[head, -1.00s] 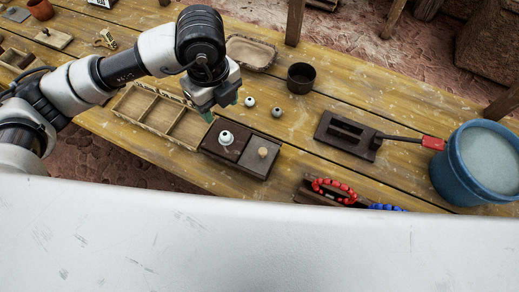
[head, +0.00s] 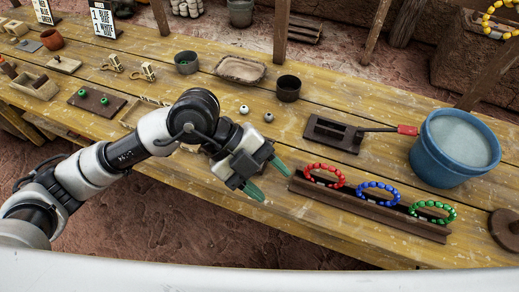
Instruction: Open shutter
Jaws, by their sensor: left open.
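My left gripper (head: 265,178) reaches over the table from the left. Its two green fingertips are spread apart with nothing between them, left of the bracelet rack. A dark slotted block (head: 332,133) lies on the table to the upper right of the gripper, with a rod and a red handle (head: 407,130) sticking out to its right. I cannot tell whether this block is the shutter. The dark box with a round knob seen earlier is hidden behind my gripper and arm. My right gripper is not in view.
A dark rack (head: 372,209) holds red, blue and green bead bracelets near the front edge. A blue bucket (head: 434,158) stands at right.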

